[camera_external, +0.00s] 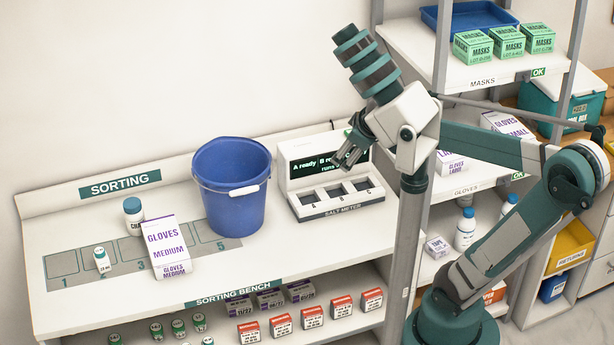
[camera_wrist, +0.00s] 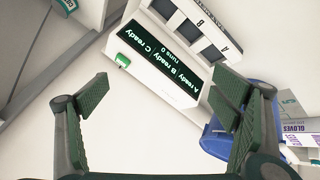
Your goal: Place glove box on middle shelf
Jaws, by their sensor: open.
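A white glove box (camera_external: 167,247) with purple "GLOVES MEDIUM" lettering stands on the sorting bench, on the numbered slots, left of the blue bucket. Part of it shows at the right edge of the wrist view (camera_wrist: 297,128). My gripper (camera_external: 348,158) is open and empty above the bench, in front of the salt meter's screen and well to the right of the glove box. Its two fingers stand wide apart in the wrist view (camera_wrist: 165,105). The shelf unit's middle shelf (camera_external: 451,208), labelled "GLOVES", holds white glove boxes (camera_external: 452,165) and is partly hidden by my arm.
A blue bucket (camera_external: 232,190) stands between the glove box and the salt meter (camera_external: 335,209). Small bottles (camera_external: 133,210) stand near the box. Mask boxes (camera_external: 507,42) and a blue tray fill much of the top shelf. A grey post (camera_external: 404,245) rises beside my arm.

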